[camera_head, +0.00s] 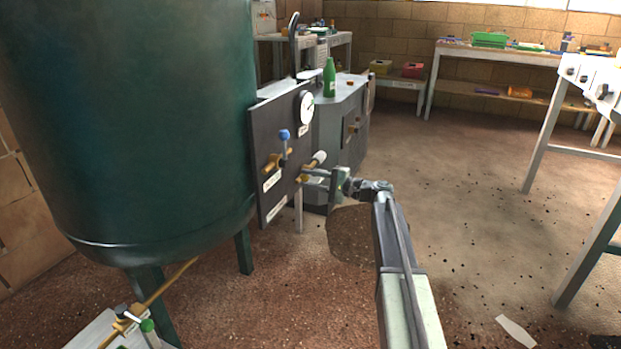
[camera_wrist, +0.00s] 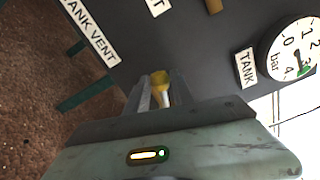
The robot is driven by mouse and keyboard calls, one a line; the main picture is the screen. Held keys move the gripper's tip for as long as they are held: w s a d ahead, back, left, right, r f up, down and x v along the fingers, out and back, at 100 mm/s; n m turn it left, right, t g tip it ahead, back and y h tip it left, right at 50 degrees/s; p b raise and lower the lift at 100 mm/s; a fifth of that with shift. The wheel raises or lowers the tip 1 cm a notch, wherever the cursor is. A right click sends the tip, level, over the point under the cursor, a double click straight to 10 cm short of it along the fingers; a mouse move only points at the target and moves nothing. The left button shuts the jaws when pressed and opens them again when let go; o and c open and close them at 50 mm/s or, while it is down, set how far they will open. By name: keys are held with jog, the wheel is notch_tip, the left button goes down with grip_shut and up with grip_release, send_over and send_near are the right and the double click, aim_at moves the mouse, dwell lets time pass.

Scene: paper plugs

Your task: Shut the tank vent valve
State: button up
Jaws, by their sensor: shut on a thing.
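The tank vent valve (camera_head: 304,178) is a brass fitting low on the dark panel, with a pale-tipped lever (camera_head: 319,157) angled up and to the right. The TANK VENT label (camera_wrist: 91,30) shows at the upper left of the wrist view. My gripper (camera_head: 314,176) reaches the valve from the right. In the wrist view, my gripper (camera_wrist: 160,98) is shut on the yellowish lever (camera_wrist: 160,80) of this valve. The fingers and housing hide the lever's lower part and the valve body there.
A blue-handled valve (camera_head: 284,136) sits close by, up and left on the panel (camera_head: 262,135). A round gauge (camera_head: 306,108) is above. The large green tank (camera_head: 130,110) stands left. A grey cabinet (camera_head: 345,105) with a green bottle (camera_head: 329,78) stands behind. Open floor lies right.

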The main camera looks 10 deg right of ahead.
jog(key=m, duration=0.1)
jog(key=r+m+p, duration=0.2)
jog(key=shift+w+d, duration=0.3)
jog(key=shift+w, duration=0.05)
jog(key=shift+r, duration=0.1)
